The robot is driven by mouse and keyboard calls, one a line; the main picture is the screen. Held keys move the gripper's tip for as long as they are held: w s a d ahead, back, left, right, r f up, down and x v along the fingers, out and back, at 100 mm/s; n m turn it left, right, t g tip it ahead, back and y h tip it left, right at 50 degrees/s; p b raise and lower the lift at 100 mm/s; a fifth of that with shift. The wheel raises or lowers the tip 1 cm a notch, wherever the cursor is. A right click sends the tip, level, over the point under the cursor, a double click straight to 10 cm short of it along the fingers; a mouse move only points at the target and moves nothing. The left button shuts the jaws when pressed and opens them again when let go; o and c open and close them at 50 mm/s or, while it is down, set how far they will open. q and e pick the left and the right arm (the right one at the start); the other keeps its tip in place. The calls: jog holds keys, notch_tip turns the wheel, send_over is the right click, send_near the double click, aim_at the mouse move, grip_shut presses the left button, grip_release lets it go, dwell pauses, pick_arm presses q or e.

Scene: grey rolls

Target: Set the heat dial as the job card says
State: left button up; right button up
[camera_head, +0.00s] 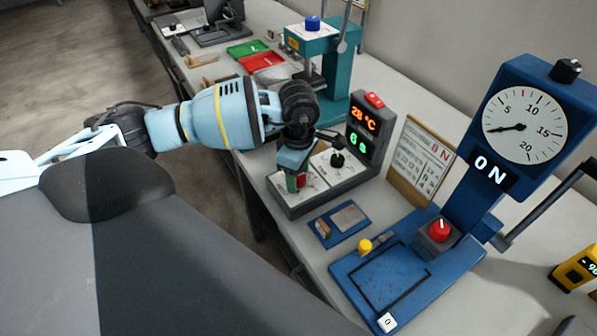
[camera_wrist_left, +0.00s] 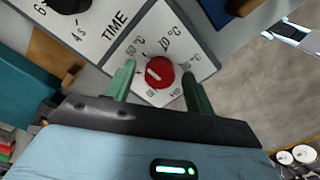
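The red heat dial (camera_wrist_left: 160,72) sits on a white plate (camera_wrist_left: 178,45) marked in °C, with a white pointer mark on it. My left gripper (camera_wrist_left: 159,70) is open, with one green finger on each side of the dial; I cannot tell whether they touch it. In the head view the left gripper (camera_head: 298,172) is over the front of the grey control box (camera_head: 333,192), and the dial is mostly hidden. The box display (camera_head: 363,128) reads 28 °C and 6 s. The job card (camera_head: 424,158) stands to the right; its writing is too small to read.
A black time knob (camera_head: 337,160) is beside the heat dial. A teal press (camera_head: 325,60) stands behind. A small blue tray (camera_head: 340,224) lies in front of the box.

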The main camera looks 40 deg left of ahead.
pick_arm(q)
jog(key=shift+r, duration=3.9)
